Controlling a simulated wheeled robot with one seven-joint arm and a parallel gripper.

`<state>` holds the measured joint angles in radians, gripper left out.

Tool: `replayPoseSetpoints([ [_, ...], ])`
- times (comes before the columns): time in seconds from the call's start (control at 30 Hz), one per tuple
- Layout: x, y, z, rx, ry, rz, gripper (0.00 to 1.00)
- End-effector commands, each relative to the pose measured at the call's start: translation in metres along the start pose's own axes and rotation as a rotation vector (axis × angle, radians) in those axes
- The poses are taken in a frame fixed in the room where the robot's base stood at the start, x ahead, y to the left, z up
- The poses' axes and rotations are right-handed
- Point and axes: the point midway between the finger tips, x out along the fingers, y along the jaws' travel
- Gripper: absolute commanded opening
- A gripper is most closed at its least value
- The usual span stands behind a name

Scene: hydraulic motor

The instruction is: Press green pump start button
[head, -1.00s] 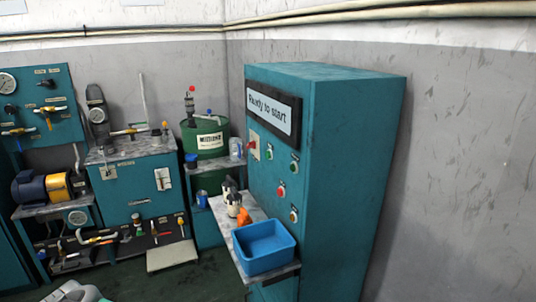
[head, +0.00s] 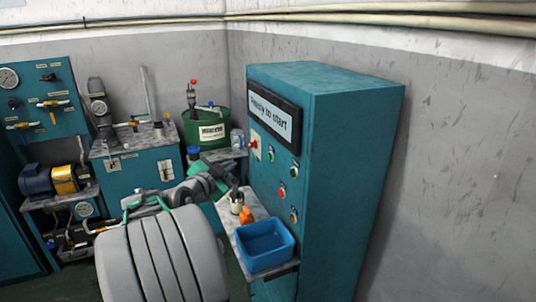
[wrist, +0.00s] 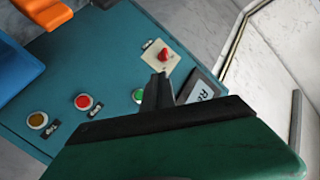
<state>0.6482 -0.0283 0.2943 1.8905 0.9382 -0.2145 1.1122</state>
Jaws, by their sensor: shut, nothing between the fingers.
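A teal control cabinet (head: 345,160) carries the buttons on its front. In the head view there is a green button (head: 294,171) on the right and another small green one (head: 270,152) to its left. The wrist view shows one green button (wrist: 138,95), just left of my gripper's dark fingers; I cannot tell which of the two it is. My gripper (head: 230,180) is shut and empty, in front of the cabinet face. In the wrist view its fingertips (wrist: 160,78) lie between the green button and the red knob (wrist: 163,55) on a cream plate. Contact cannot be seen.
A red button (wrist: 83,101) and an amber button (wrist: 38,120) sit farther along the panel. The display (head: 274,114) reads "Ready to start". A blue bin (head: 264,262) and an orange item (head: 246,216) stand on the shelf below. A green drum (head: 208,128) stands behind.

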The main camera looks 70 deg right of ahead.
Motion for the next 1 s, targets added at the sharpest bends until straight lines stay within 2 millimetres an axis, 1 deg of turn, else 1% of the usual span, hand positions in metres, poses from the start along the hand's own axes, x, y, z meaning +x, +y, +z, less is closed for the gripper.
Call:
replayPoseSetpoints([
  [0.27, 0.0, 0.0, 0.0, 0.0, -0.001, 0.0, 0.0],
  [0.37, 0.003, 0.002, -0.004, -0.002, 0.0, 0.001, 0.0],
  [0.47, 0.01, 0.006, -0.01, -0.003, -0.001, 0.003, 0.0],
  [0.77, 0.04, 0.028, -0.034, -0.003, -0.001, 0.004, 0.0],
  [0.83, 0.048, 0.037, -0.033, 0.0, -0.002, 0.003, 0.0],
  [1.0, 0.058, 0.044, -0.041, 0.0, -0.002, 0.001, 0.0],
])
